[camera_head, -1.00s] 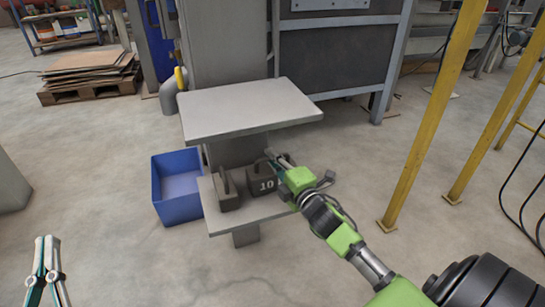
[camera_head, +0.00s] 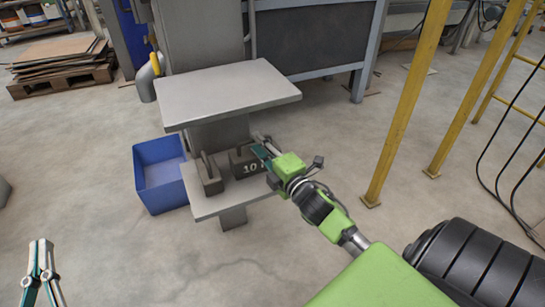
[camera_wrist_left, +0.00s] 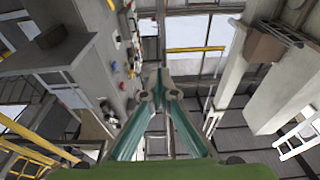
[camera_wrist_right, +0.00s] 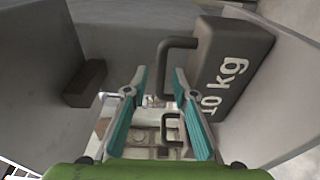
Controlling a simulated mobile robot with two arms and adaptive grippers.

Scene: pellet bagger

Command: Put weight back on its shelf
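The weight marked 10 kg (camera_head: 243,163) stands on the lower shelf (camera_head: 245,193) of the stand in the head view. My right gripper (camera_head: 261,149) is at its right side and covers part of it. In the right wrist view the weight (camera_wrist_right: 232,72) is at the right, its handle (camera_wrist_right: 180,43) reaching across toward the gap between my spread fingertips (camera_wrist_right: 158,82). The fingers look open, not closed on the handle. My left gripper (camera_head: 41,245) is far from the stand at lower left. Its fingertips (camera_wrist_left: 158,82) meet, with nothing visible between them.
A second dark weight (camera_head: 211,179) stands left of the marked one. The bare upper shelf (camera_head: 230,92) overhangs both. A blue bin (camera_head: 160,188) is left of the stand. Yellow posts (camera_head: 408,105) rise at the right. The floor in front is clear.

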